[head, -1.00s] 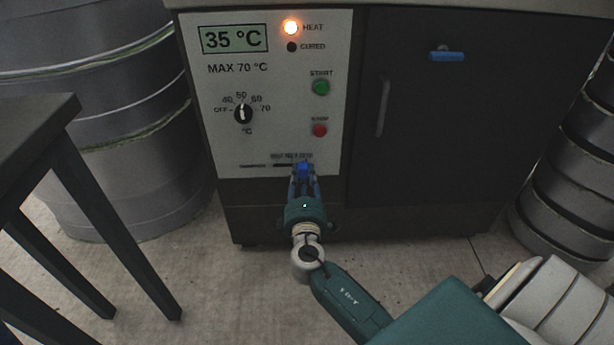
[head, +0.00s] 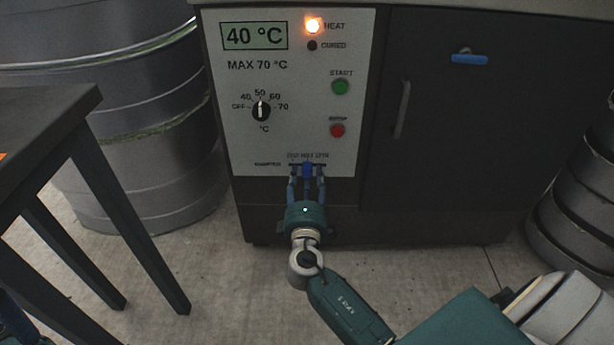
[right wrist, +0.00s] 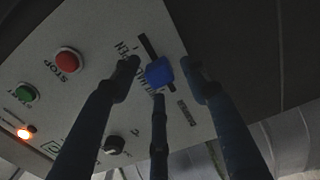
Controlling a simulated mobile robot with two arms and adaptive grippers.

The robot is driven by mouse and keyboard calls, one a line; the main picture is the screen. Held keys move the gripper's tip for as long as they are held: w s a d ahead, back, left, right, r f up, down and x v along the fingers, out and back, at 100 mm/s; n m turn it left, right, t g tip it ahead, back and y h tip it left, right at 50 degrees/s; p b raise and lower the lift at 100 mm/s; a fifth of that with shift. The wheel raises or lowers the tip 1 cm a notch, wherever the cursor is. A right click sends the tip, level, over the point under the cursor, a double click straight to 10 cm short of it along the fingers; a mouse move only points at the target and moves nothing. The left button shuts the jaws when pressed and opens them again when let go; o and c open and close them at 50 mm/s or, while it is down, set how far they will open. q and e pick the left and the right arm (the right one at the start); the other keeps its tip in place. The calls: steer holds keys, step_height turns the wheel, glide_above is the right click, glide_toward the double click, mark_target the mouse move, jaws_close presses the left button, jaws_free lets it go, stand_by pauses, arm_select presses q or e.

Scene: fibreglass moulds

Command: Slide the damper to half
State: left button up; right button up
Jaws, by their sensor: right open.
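The damper is a blue knob (head: 307,170) on a short horizontal slot low on the oven's white panel. It stands near the middle of the slot, below the HALF mark as far as the small print shows. In the right wrist view the blue knob (right wrist: 159,72) shows with bare slot towards OPEN. My right gripper (head: 306,179) is open at the panel, its fingers spread on either side of the knob. In the wrist view I cannot tell whether a finger touches it. My left gripper is out of view.
The panel (head: 233,140) carries a dial (head: 261,111), a green START button (head: 340,87), a red STOP button (head: 337,130) and a display (head: 254,36) reading 40 °C. The HEAT lamp (head: 312,26) is lit. A dark table (head: 45,125) stands at left, with metal drums behind.

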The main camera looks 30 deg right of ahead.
steer(key=v, duration=1.1)
steer(key=shift+a, duration=0.1)
